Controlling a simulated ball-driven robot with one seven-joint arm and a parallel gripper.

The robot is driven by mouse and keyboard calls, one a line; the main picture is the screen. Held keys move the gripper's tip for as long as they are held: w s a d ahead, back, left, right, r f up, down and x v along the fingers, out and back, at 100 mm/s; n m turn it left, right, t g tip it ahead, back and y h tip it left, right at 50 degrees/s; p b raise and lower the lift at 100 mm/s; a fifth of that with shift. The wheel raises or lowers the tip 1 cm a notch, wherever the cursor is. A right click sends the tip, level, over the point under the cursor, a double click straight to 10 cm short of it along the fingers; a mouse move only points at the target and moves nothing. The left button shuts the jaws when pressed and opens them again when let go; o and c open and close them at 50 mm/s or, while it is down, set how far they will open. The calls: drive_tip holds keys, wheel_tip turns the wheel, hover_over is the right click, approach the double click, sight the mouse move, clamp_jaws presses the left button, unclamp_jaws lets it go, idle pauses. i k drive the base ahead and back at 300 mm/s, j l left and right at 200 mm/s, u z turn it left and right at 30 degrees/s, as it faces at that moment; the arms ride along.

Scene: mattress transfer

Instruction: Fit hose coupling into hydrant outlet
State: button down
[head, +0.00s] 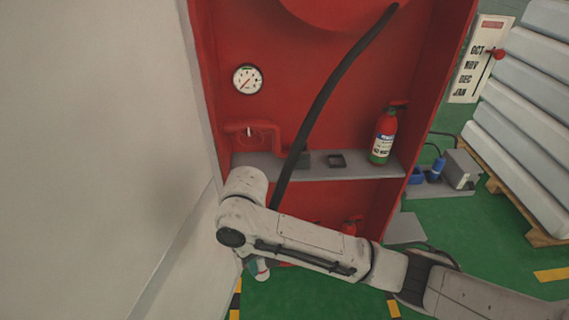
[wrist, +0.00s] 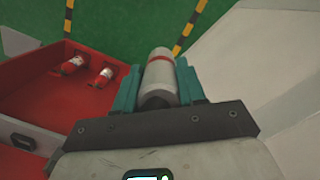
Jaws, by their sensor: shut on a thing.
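The hose coupling (wrist: 159,78) is a pale grey cylinder with a red band, between the teal fingers of my gripper (wrist: 158,82) in the wrist view. My gripper is shut on it. In the head view the coupling (head: 262,273) shows small below my arm, under shelf height. The black hose (head: 325,100) runs from the cabinet's upper right down behind my arm; its join to the coupling is hidden. The hydrant outlet (head: 249,131) appears to be the pale-ended fitting on the red pipe inside the cabinet, above and apart from my gripper.
The red cabinet (head: 290,62) holds a gauge (head: 247,80) and a grey shelf (head: 362,165) with a fire extinguisher (head: 384,135). Two small extinguishers (wrist: 72,65) lie low in the cabinet. A pale wall stands close left. Stacked mattresses (head: 520,110) stand right. Green floor (head: 300,285) is open.

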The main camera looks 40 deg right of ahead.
sight(300, 155)
drive_tip(key=l+u, duration=0.1)
drive_tip(key=u, duration=0.4)
drive_tip(key=l+u, duration=0.1)
drive_tip(key=u, duration=0.4)
drive_tip(key=l+u, duration=0.1)
drive_tip(key=u, duration=0.4)
drive_tip(key=k+l, duration=0.1)
drive_tip(key=l, duration=0.3)
drive_tip(key=k+l, duration=0.1)
drive_tip(key=l, duration=0.35)
drive_tip(key=l+u, duration=0.1)
drive_tip(key=l, duration=0.35)
drive_tip(key=k+l, duration=0.15)
drive_tip(key=l, duration=0.25)
